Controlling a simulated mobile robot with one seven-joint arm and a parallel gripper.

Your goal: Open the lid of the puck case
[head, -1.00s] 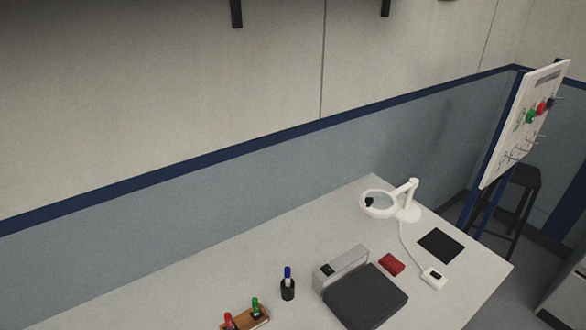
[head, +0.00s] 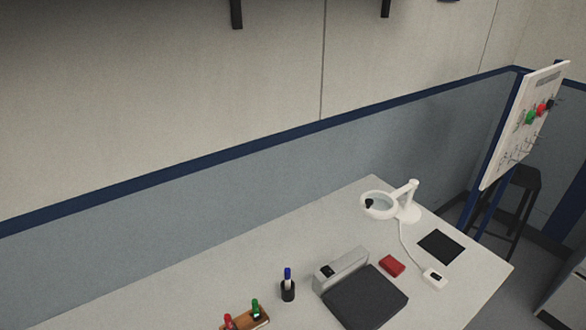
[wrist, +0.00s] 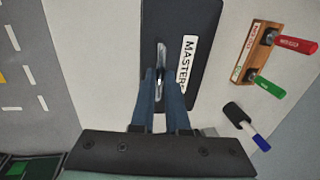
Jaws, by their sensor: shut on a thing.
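The puck case (wrist: 205,18) is dark, with a white label reading "MASTERS" and a slim metal handle (wrist: 161,57) on its top face. It fills the upper middle of the wrist view. My gripper (wrist: 162,76) reaches over it from below, its blue fingers shut on the handle. I cannot tell from this steep angle whether the lid is raised. Neither the case nor my gripper shows in the head view.
A wooden rack (wrist: 259,52) with red- and green-handled tools stands right of the case in the wrist view, beside a black holder (wrist: 240,118) with a blue-tipped item. The head view shows a dark flat block (head: 365,297), a red block (head: 392,265) and a magnifier lamp (head: 380,205).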

